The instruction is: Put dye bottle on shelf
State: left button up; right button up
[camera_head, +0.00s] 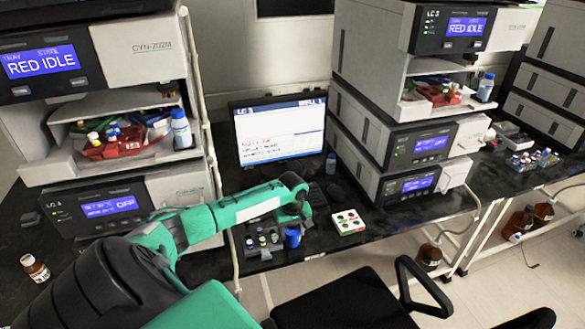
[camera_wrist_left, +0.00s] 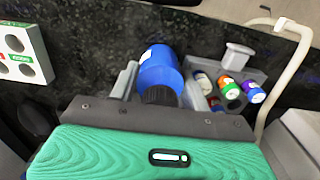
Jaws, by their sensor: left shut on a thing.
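The blue dye bottle (camera_head: 292,237) with a dark cap is between the fingers of my left gripper (camera_head: 292,222), low over the front of the black bench. In the left wrist view the bottle (camera_wrist_left: 160,69) shows between the two grey fingers (camera_wrist_left: 158,88), which are shut on it. Whether its base touches the bench is unclear. Open shelf bays show in both instrument stacks: the left bay (camera_head: 35,172) and the right bay (camera_head: 412,108) hold red trays and small bottles. My right gripper is not in view.
A vial rack (camera_head: 250,250) stands close beside the held bottle, also in the wrist view (camera_wrist_left: 262,77). A white block with holes (camera_head: 347,221) lies to the right. A monitor (camera_head: 280,131) stands behind, a chair (camera_head: 345,300) in front.

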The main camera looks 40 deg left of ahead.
pick_arm(q)
jog(key=shift+f, duration=0.15)
jog(key=o, duration=0.8)
